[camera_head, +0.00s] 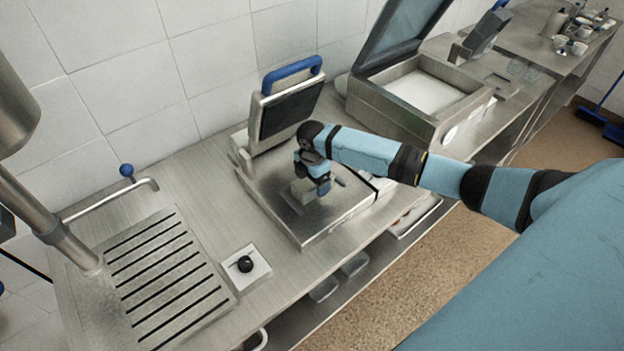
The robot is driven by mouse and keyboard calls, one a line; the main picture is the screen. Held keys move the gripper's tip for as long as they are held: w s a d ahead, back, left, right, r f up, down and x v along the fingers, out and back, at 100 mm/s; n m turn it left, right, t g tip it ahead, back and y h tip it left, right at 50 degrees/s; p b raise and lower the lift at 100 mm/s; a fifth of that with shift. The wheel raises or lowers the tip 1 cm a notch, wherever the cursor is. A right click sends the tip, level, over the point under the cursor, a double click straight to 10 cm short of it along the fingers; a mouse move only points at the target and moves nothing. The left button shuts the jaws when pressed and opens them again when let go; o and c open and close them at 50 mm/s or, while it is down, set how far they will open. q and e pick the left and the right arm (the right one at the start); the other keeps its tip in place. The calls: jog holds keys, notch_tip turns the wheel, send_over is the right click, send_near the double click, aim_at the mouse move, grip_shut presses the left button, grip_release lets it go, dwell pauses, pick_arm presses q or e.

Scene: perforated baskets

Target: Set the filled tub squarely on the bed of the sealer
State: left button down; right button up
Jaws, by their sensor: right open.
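My right gripper (313,190) is open, pointing down over the flat metal bed (328,207) of a machine with a raised dark plate and blue handle (292,75). A small grey-beige block-like thing (301,188) shows at the fingers, low over or on the bed. The fingers partly hide it; I cannot tell whether it is the filled tub or whether it touches the bed. Farther right stands a steel machine (393,112) with its glass lid raised and a pale inner bed (425,91). I cannot tell for sure which machine is the sealer. My left gripper is out of view.
A slotted drain plate (165,275) and a small white plate with a black knob (246,265) lie left on the steel counter. A bent pipe with a blue knob (127,171) stands behind them. Bare counter (195,180) lies between. Shelves with trays (355,264) sit below the front edge.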

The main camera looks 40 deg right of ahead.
notch_tip(320, 180, up, 12)
jog(key=s+a+f+m+t+y, duration=0.1)
jog(key=a+f, duration=0.1)
jog(key=a, duration=0.1)
jog(key=s+a+f+t, duration=0.1)
jog(key=s+a+f, duration=0.1)
jog(key=a+f, duration=0.1)
jog(key=s+a+f+m+y, duration=0.1)
jog(key=s+a+f, duration=0.1)
jog(key=a, duration=0.3)
jog(key=shift+s+a+f+m+t+y, duration=0.15)
jog(key=shift+f+m+t+y, duration=0.2)
jog(key=shift+f, duration=0.25)
jog(key=s+a+f+m+t, duration=0.2)
jog(key=s+m, duration=0.1)
jog(key=s, duration=0.1)
jog(key=s+a+f+m+t+y, duration=0.1)
jog(key=s+a+f+m+t, duration=0.1)
jog(key=s+m, duration=0.1)
jog(key=s+a+f+m+t, duration=0.2)
jog(key=s+a+m, duration=0.1)
jog(key=s, duration=0.2)
jog(key=shift+s+f+y, duration=0.2)
jog(key=shift+s+y, duration=0.15)
jog(key=s+d+f+m+t+h, duration=0.1)
jog(key=s+m, duration=0.3)
jog(key=s, duration=0.5)
jog(key=shift+d+f+m+t+h, duration=0.35)
jog(key=shift+d+f+t, duration=0.2)
jog(key=shift+f, duration=0.2)
